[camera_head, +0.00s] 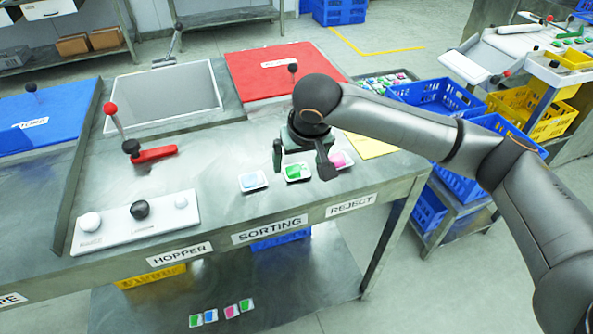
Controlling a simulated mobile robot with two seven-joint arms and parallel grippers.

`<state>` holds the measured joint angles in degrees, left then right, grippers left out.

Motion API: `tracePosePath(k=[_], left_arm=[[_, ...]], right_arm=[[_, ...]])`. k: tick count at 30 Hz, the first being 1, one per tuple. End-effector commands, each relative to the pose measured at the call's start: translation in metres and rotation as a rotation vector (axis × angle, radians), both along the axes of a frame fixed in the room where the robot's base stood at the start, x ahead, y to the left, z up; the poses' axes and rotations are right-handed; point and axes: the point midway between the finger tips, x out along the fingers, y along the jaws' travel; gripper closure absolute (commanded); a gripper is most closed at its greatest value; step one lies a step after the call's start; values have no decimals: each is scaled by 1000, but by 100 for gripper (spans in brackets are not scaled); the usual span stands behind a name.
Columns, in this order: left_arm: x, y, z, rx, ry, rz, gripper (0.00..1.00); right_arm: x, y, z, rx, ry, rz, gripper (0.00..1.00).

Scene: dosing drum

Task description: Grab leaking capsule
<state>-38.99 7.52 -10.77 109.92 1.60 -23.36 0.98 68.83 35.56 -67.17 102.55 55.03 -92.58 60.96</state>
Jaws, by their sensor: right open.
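Three small capsules in white trays sit in a row near the table's front edge, above the SORTING and REJECT labels: a blue one (252,181), a green one (297,172) and a pink one (341,160). I cannot tell from this view which one leaks. My right gripper (301,170) points down over the green capsule, its fingers apart on either side of it and empty. One finger partly covers the space between the green and pink capsules. Whether the fingertips touch the table is unclear. My left gripper is out of view.
A metal table (225,218) carries a red panel (245,80), a red-handled lever (150,155) and a white knob panel (135,224). A yellow sheet (372,146) lies right of the capsules. Blue crates (432,98) stand beyond. Several capsules lie on the lower shelf.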

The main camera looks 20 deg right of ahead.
Motion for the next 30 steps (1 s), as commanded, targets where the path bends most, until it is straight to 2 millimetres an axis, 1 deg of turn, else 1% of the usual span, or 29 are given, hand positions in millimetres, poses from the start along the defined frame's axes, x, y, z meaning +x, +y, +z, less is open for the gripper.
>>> tracePosePath(k=[1,4,7,11,17,20,30], left_arm=[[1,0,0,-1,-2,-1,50],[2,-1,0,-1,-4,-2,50],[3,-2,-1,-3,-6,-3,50],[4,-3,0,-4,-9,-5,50],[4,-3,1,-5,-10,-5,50],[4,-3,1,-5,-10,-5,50],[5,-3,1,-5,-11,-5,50]], right_arm=[[4,-2,-7,-4,2,-2,3],[13,-4,-21,-3,2,-3,3],[18,-4,-33,-3,2,-1,3],[21,-4,-40,-2,0,1,3],[21,-4,-40,-2,0,1,3],[21,-4,-40,-2,0,1,13],[21,-4,-40,-1,0,1,51]])
